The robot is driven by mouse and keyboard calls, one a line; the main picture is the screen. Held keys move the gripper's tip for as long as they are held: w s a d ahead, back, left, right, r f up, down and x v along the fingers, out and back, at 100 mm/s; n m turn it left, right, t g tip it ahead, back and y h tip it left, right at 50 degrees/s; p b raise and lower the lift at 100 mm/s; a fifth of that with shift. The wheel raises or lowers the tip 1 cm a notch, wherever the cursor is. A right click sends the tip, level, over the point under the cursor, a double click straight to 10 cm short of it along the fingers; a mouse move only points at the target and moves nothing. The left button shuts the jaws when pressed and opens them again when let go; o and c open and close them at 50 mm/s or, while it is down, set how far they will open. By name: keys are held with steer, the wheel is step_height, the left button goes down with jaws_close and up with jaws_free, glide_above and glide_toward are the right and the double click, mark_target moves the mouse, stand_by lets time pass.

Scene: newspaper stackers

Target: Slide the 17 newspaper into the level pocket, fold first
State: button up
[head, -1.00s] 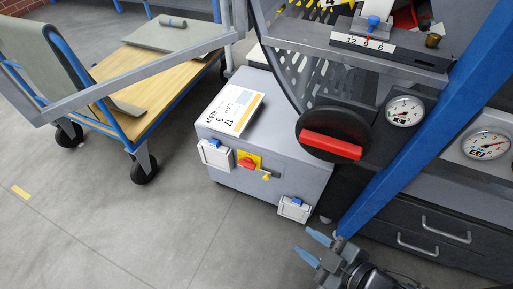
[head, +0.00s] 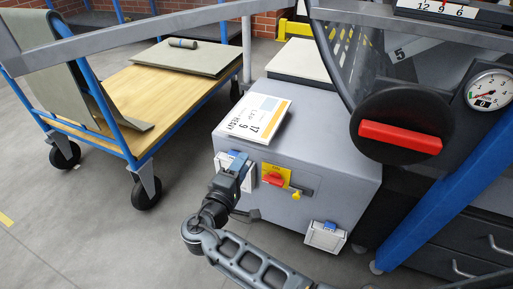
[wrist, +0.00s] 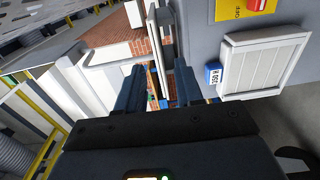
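The 17 newspaper (head: 262,108) lies flat on the grey cabinet's top (head: 322,108), near its left front edge. Its print reads 17 and 9; I cannot tell which edge is the fold. A white pocket with a blue tag (head: 249,182) is on the left of the cabinet front, partly behind my gripper (head: 238,161). A second white pocket (head: 326,238) sits lower right. I cannot tell which is level. My gripper points up below the newspaper's front edge. In the wrist view its fingers (wrist: 160,86) are apart, with nothing between them.
A yellow plate with a red knob (head: 274,179) is between the pockets. A black disc with a red bar handle (head: 400,137) and a blue post (head: 450,195) stand right. A wooden-decked blue cart (head: 150,95) stands left. Floor between cart and cabinet is clear.

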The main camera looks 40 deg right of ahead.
mark_target(255, 140)
steer(key=b+x, duration=0.2)
steer(key=x, duration=0.8)
steer(key=shift+r, duration=0.25)
steer(key=shift+w, duration=0.15)
jaws_close()
stand_by(0.6)
steer(key=shift+r, duration=0.1)
step_height(255, 140, up, 3)
steer(key=p, duration=0.2)
steer(key=shift+r+p, duration=0.1)
steer(key=shift+p, duration=0.2)
